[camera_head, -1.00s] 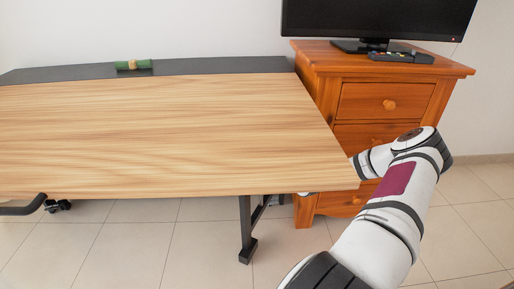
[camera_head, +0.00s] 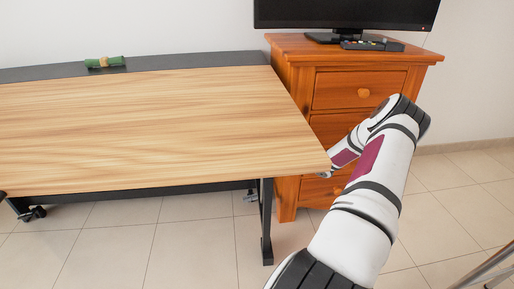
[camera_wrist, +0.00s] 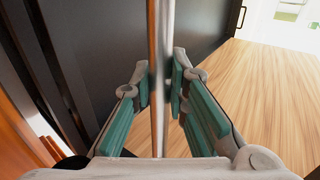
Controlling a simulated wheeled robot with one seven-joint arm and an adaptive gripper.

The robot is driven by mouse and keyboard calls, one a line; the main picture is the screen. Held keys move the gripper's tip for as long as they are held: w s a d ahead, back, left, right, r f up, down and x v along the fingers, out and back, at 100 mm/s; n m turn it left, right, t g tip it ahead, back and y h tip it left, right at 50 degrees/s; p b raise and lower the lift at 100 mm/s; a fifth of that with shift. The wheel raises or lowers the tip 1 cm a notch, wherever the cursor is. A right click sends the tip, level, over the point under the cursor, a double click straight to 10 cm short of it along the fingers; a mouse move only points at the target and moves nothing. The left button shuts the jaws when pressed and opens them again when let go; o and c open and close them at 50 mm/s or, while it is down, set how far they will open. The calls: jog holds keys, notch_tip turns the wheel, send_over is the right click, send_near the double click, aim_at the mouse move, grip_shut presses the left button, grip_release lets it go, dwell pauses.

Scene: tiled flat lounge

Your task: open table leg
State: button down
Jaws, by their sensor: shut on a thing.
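The table has a light wood top (camera_head: 150,125) and a dark back strip. Its black right leg (camera_head: 265,222) stands upright below the right front part, with its foot on the floor. My arm reaches past the top's right front corner, and the tabletop hides my gripper in the head view. In the wrist view, my gripper (camera_wrist: 160,88) has its teal-padded fingers on either side of a thin metal rod (camera_wrist: 158,30) and is shut on it. The rod appears to be part of the table leg; where it joins is hidden.
An orange wooden drawer cabinet (camera_head: 295,85) stands close to the table's right end, with a dark screen (camera_head: 345,12) on top. A green roll (camera_head: 104,62) lies on the back strip. A black caster (camera_head: 36,212) shows at the left. Tiled floor is open in front.

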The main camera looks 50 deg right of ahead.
jog(key=shift+s+d+r, duration=0.15)
jog(key=shift+s+d, duration=0.05)
jog(key=shift+d, duration=0.35)
jog(key=shift+y, duration=0.3)
jog(key=c, duration=1.6)
grip_release()
jog(key=shift+o, duration=0.2)
jog(key=shift+a, duration=0.1)
jog(key=v, duration=1.2)
